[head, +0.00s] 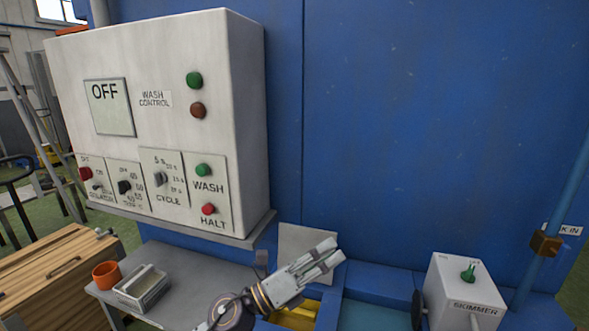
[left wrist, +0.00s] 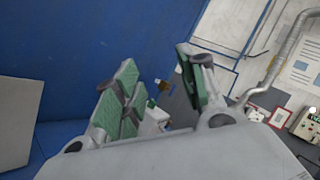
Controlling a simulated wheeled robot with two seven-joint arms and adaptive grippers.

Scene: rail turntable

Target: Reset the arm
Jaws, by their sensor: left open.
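My left gripper (head: 328,256) is in the lower middle of the head view, in front of the blue wall and right of the wash control box. Its fingers point up and to the right, with nothing held between them. The left wrist view shows the same gripper (left wrist: 165,85) with its green-padded fingers spread apart. The arm behind it runs out of the bottom of the head view. My right gripper does not show in either view.
The wash control box (head: 160,60) reads OFF. Below it, a grey table (head: 200,275) holds an orange cup (head: 105,275) and a metal tray (head: 142,300). A SKIMMER box (head: 470,295) stands at right. The blue wall (head: 430,120) rises behind.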

